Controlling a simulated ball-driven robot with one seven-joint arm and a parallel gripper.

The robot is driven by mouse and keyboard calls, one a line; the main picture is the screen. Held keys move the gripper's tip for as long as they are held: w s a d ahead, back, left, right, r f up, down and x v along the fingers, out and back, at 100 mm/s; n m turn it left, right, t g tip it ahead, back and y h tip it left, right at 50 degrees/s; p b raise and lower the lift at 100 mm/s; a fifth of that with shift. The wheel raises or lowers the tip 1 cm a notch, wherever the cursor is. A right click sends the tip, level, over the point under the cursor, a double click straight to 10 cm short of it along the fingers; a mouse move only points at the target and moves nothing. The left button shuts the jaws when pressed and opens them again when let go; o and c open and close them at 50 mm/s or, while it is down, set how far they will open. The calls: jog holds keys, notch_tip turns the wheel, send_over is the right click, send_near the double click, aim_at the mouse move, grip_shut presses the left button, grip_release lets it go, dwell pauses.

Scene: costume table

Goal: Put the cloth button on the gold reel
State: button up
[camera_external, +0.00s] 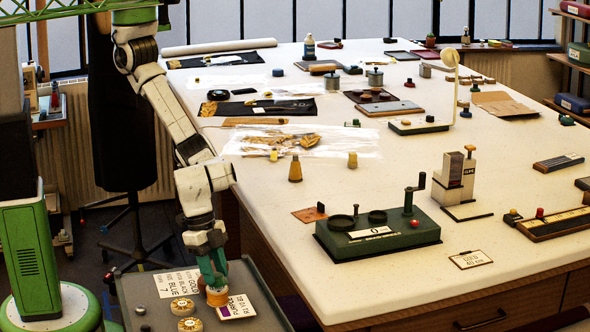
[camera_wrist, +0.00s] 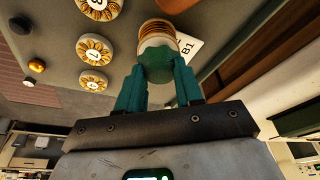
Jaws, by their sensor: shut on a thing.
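My gripper (camera_external: 213,282) is low over the grey side tray, its teal fingers pointing down. In the wrist view my gripper (camera_wrist: 159,82) is shut on a dark green rounded piece, which I take as the cloth button (camera_wrist: 158,67). An orange-gold reel with a pale rim (camera_wrist: 157,32) lies directly beyond the button in line with the fingers. The gold reel (camera_external: 217,298) also shows under the fingertips in the external view. The button overlaps the reel's pale end in the wrist view; I cannot tell whether they touch. The fingers hide the button in the external view.
Several gold discs with numbered white centres (camera_wrist: 97,51) lie beside the reel on the tray (camera_external: 262,308). A printed card (camera_external: 236,307) lies at its right, another (camera_external: 177,283) at its left. The large white table (camera_external: 400,170) is crowded.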

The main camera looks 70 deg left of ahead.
jog(key=shift+f, duration=0.7)
jog(key=shift+f, duration=0.15)
jog(key=o, duration=1)
jog(key=v, duration=1.2)
jog(key=shift+s+a, duration=0.1)
